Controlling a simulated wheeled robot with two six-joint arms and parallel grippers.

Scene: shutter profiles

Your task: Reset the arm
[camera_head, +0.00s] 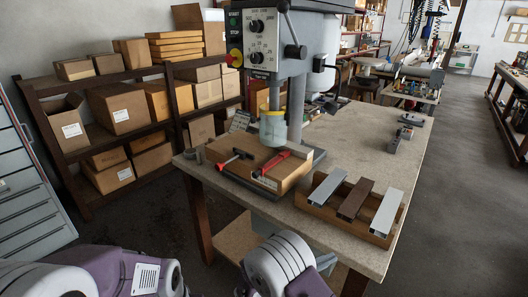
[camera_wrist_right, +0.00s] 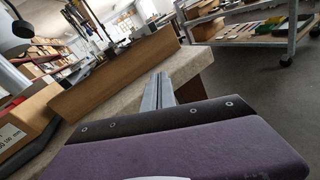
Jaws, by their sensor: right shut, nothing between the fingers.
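My right arm (camera_head: 282,266) is at the bottom middle of the head view, in front of the workbench. In the right wrist view my right gripper (camera_wrist_right: 158,80) is shut and empty. Its grey fingers stick out beyond the purple and black housing and point toward the bench. The fingers are apart from the wooden tray, though the gap is hard to judge. My left arm (camera_head: 125,272) shows at the bottom left of the head view as purple and white links; its gripper is out of view.
The wooden tray (camera_head: 350,228) on the workbench (camera_head: 345,135) holds a grey profile (camera_head: 328,186), a brown profile (camera_head: 356,199) and a light profile (camera_head: 386,212). A drill press (camera_head: 277,45) stands behind a wooden block with red-handled tools. Shelves of cardboard boxes (camera_head: 120,105) stand left.

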